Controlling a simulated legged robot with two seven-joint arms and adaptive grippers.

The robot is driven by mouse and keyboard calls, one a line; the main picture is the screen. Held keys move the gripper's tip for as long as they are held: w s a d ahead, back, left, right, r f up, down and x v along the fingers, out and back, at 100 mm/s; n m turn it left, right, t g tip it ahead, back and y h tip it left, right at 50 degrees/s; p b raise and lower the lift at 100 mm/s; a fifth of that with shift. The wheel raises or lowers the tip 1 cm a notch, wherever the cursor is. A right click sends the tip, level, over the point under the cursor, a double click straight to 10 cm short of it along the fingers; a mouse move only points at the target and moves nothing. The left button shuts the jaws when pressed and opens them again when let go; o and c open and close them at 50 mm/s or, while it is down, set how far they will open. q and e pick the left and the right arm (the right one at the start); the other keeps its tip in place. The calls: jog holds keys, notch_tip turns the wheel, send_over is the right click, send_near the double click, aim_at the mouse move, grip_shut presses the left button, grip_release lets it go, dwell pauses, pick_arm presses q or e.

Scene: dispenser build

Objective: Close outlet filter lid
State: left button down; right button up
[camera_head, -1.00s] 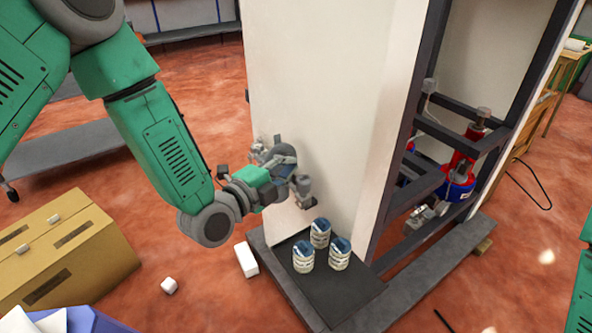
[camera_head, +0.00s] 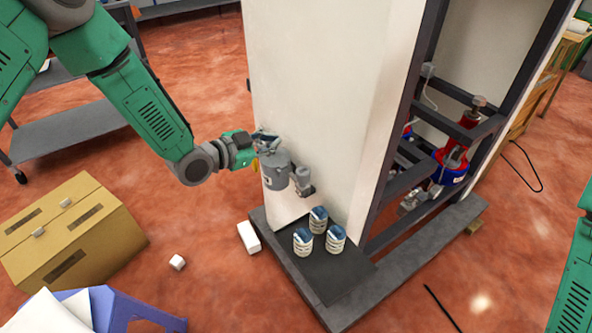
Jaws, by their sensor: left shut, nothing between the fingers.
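The outlet filter (camera_head: 276,172) is a grey cylindrical housing low on the pale cabinet face, with a grey outlet fitting (camera_head: 303,182) to its right. My left gripper (camera_head: 264,143) is shut and empty at the top of the housing, on its left side. Its fingers overlap the upper rim, so I cannot tell whether they touch it. The lid is not clearly separable from the gripper, and its angle cannot be told. My right gripper is out of view.
Several striped cups (camera_head: 318,219) stand on the dark tray (camera_head: 340,275) below the outlet. A white block (camera_head: 249,237) lies beside the base. A cardboard box (camera_head: 75,240) stands at lower left. The red frame-mounted part (camera_head: 455,158) is at right.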

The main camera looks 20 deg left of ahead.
pick_arm(q)
jog(key=shift+w+a+f+n+g+h, duration=0.5)
jog(key=shift+w+a+f+n, duration=0.15)
jog(key=shift+n, duration=0.55)
jog(key=shift+w+a+f, duration=0.2)
jog(key=shift+a+f, duration=0.05)
jog(key=shift+a, duration=0.05)
jog(key=shift+f, duration=0.1)
